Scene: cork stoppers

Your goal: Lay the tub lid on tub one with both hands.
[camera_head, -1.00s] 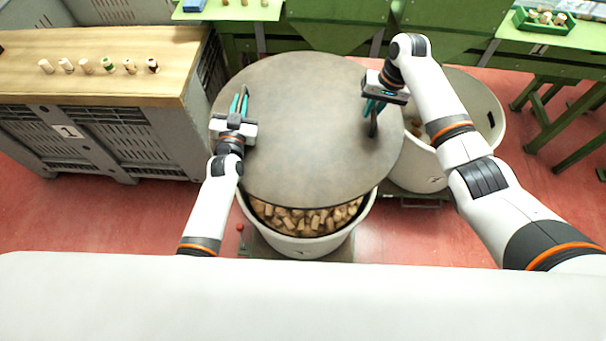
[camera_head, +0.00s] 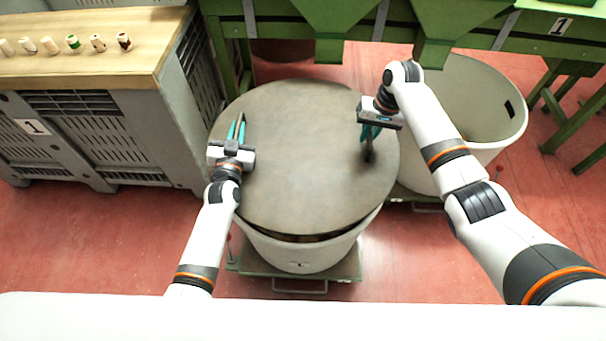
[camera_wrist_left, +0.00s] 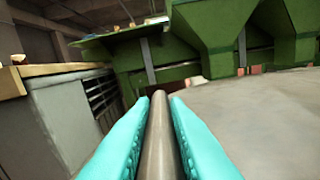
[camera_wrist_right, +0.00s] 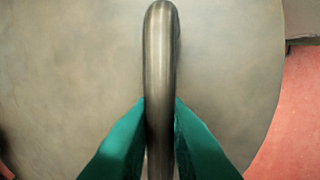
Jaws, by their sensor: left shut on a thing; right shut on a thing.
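The tub lid (camera_head: 300,170) is a large round grey-brown disc lying over the white tub (camera_head: 305,257) in the head view. A thin dark gap shows between the lid and the tub's front rim, so I cannot tell if it is fully seated. My left gripper (camera_head: 237,130) is shut on the lid's left handle (camera_wrist_left: 160,135), a metal bar between its teal fingers. My right gripper (camera_head: 369,140) is shut on the right handle (camera_wrist_right: 160,80), a curved metal bar. The tub's contents are almost hidden under the lid.
A second white tub (camera_head: 465,110) stands to the right, open. A grey crate (camera_head: 95,135) with a wooden top (camera_head: 100,55) and several stoppers is at the left. Green machinery (camera_head: 340,25) stands behind. The red floor (camera_head: 120,240) is clear in front.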

